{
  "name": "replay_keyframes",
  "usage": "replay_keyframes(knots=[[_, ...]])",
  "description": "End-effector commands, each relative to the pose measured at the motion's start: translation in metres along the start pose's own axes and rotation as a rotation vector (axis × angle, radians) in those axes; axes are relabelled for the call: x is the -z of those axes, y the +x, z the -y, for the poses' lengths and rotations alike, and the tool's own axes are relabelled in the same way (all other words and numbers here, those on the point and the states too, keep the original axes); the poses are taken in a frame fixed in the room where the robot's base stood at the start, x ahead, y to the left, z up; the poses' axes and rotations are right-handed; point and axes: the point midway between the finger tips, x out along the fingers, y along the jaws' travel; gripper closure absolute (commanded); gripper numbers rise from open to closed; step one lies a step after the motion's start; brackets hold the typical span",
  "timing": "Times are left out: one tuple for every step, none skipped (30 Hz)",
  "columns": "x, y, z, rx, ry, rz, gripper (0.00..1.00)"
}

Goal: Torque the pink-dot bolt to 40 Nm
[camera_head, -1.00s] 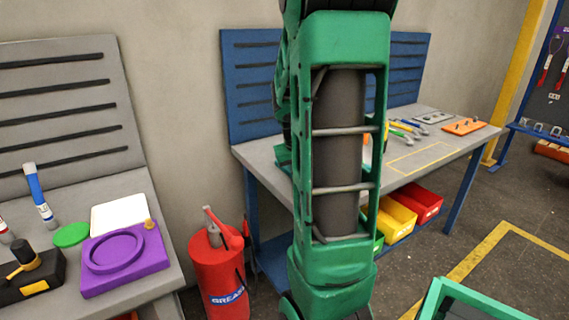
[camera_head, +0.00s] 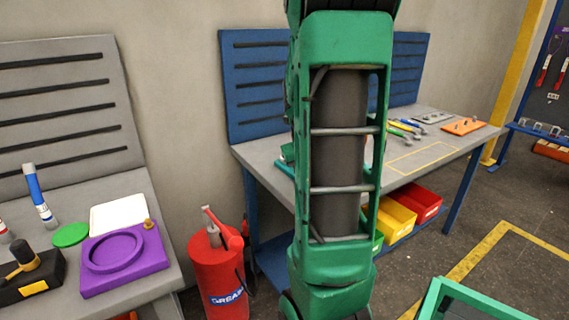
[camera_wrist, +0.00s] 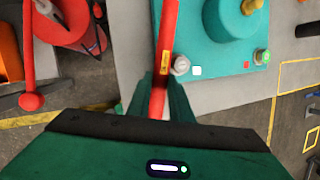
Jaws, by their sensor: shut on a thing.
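In the wrist view my gripper (camera_wrist: 160,92) is shut on a long red tool (camera_wrist: 167,45) with a small yellow label, which looks like a torque wrench. The tool extends up past the top edge, so its far end is hidden. Beside it lies a teal fixture (camera_wrist: 212,35) with a raised round part. A silver bolt head (camera_wrist: 180,65) sits at the fixture's near left corner, close to the tool. A greenish bolt head (camera_wrist: 262,57) is at the right corner. White and red square marks lie between them. I cannot make out a pink dot. The head view hides my gripper behind my arm.
A red grease drum (camera_head: 217,275) stands between the grey bench (camera_head: 160,195) at left and the blue-legged bench (camera_head: 410,175), where several tools lie at the back. The drum also shows in the wrist view (camera_wrist: 72,20). Coloured bins (camera_head: 398,213) sit under the blue-legged bench.

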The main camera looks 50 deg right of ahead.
Motion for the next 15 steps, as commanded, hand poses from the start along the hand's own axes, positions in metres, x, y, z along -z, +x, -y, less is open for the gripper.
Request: replay_keyframes(knots=[[-0.002, -0.003, 0.001, 0.001, 0.0, 0.004, 1.0], [-0.003, -0.004, 0.001, 0.001, 0.0, 0.004, 1.0], [-0.003, -0.006, 0.002, 0.001, 0.001, 0.004, 1.0], [-0.003, -0.007, 0.002, 0.001, 0.001, 0.003, 1.0], [-0.004, -0.008, 0.002, 0.001, 0.001, 0.003, 1.0], [-0.004, -0.01, 0.003, 0.001, 0.001, 0.003, 1.0], [-0.005, -0.011, 0.003, 0.001, 0.001, 0.003, 1.0], [-0.005, -0.013, 0.004, 0.001, 0.001, 0.004, 1.0], [-0.006, -0.015, 0.004, 0.002, 0.001, 0.004, 1.0], [-0.006, -0.016, 0.004, 0.002, 0.002, 0.004, 1.0], [-0.006, -0.017, 0.005, 0.001, 0.002, 0.004, 1.0], [-0.007, -0.019, 0.005, 0.001, 0.002, 0.003, 1.0], [-0.007, -0.02, 0.006, 0.001, 0.002, 0.003, 1.0], [-0.008, -0.021, 0.006, 0.002, 0.002, 0.003, 1.0], [-0.009, -0.023, 0.006, 0.002, 0.002, 0.004, 1.0]])
